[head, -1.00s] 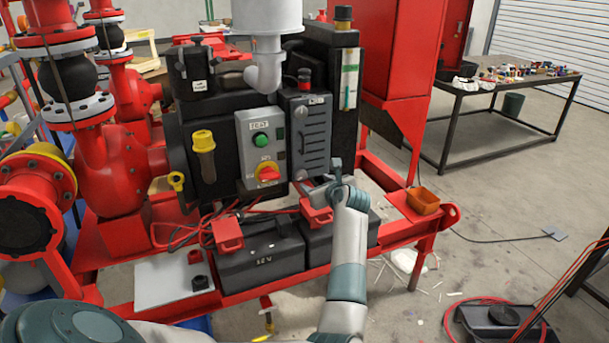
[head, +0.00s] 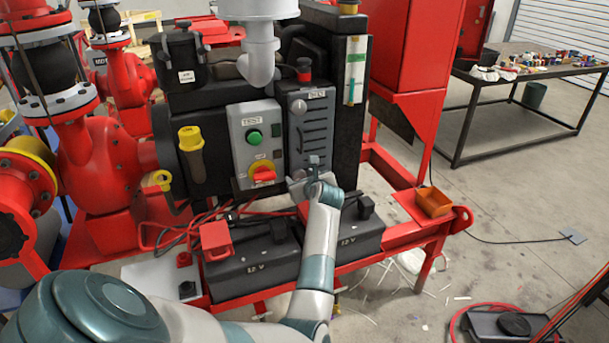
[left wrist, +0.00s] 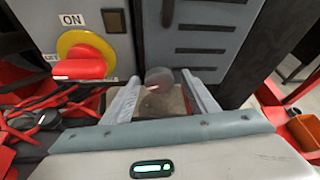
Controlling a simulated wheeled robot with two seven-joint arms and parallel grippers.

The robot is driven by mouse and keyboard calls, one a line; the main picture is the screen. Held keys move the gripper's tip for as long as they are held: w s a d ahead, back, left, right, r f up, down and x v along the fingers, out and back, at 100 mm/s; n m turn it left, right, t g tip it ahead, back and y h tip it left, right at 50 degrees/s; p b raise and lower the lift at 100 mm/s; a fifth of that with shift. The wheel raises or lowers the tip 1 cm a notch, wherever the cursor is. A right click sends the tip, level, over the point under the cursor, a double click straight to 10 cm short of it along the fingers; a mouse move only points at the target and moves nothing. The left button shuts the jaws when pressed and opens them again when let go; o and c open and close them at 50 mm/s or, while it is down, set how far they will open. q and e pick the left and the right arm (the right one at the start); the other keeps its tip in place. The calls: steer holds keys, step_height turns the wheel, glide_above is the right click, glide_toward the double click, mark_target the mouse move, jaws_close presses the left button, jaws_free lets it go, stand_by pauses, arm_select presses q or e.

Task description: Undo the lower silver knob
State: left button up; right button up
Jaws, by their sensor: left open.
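The lower silver knob (left wrist: 158,79) shows in the left wrist view as a pale round shape at the lower left of the dark louvered panel (head: 312,132). My left gripper (left wrist: 160,84) is open, one finger on each side of the knob, with the fingertips near it. I cannot tell whether the fingers touch it. In the head view my left gripper (head: 304,178) is at the panel's lower edge and largely hides the lower knob. The upper silver knob (head: 299,106) is at the panel's top left. My right gripper is not in view.
Left of the panel is a grey switch box with a green button (head: 254,136) and a red rotary switch (head: 263,175). Below are two black batteries (head: 254,262) with red cables. An orange tray (head: 434,202) sits at the right on the red frame.

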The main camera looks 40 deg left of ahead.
arm_select(q)
steer(key=shift+s+r, duration=0.1)
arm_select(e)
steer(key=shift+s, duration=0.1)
arm_select(q)
steer(key=c, duration=1.1)
steer(key=shift+o, duration=0.2)
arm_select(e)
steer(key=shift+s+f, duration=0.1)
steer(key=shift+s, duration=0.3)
